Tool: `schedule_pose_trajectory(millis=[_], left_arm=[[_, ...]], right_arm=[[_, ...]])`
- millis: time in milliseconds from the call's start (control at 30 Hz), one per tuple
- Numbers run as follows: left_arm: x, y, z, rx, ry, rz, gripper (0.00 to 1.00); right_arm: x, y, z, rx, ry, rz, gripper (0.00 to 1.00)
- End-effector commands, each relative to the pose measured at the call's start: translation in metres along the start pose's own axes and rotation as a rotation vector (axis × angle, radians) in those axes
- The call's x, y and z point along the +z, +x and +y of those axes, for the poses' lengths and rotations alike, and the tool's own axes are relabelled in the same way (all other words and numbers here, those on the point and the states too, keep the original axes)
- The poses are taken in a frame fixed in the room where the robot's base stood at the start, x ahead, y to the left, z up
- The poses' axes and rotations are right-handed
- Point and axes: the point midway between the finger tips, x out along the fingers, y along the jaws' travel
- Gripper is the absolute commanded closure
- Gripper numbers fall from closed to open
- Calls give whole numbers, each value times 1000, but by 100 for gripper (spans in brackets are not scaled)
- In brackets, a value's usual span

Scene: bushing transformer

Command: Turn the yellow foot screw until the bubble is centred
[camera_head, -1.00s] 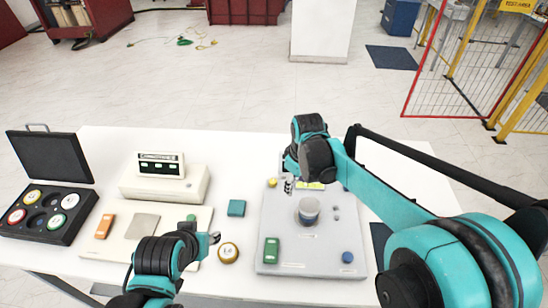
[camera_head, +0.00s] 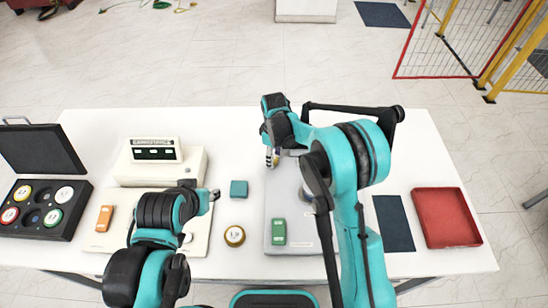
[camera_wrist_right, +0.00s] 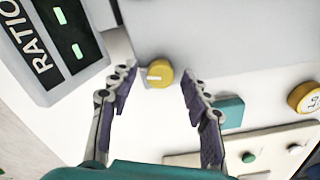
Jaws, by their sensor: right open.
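The yellow foot screw (camera_wrist_right: 160,73) is a round yellow knob with a white mark, at the edge of the grey base plate (camera_wrist_right: 235,40) in the right wrist view. My right gripper (camera_wrist_right: 158,82) is open, with one finger on each side of the knob; I cannot tell whether either touches it. In the head view my right gripper (camera_head: 272,157) is over the far left corner of the base plate (camera_head: 277,197) and hides the screw. The bubble is hidden behind my right arm. My left gripper (camera_head: 213,196) is above the cream panel, its opening unclear.
A green block (camera_head: 279,231) sits on the base plate. A teal block (camera_head: 239,188) and a brass disc (camera_head: 234,236) lie left of it. A cream display unit (camera_head: 158,165), an open black case (camera_head: 38,205) and a red tray (camera_head: 445,217) stand on the table.

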Motion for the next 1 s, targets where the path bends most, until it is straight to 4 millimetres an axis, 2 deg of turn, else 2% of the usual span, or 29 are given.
schedule_pose_trajectory(millis=[333, 500, 533, 1000], left_arm=[[0, 0, 0, 0, 0, 0, 60], [0, 0, 0, 0, 0, 0, 60], [0, 0, 0, 0, 0, 0, 60], [3, 4, 0, 0, 0, 0, 60]], right_arm=[[0, 6, 0, 0, 1, 0, 52], [0, 5, 0, 0, 1, 0, 97], [0, 5, 0, 0, 1, 0, 100], [0, 6, 0, 1, 83, 0, 100]])
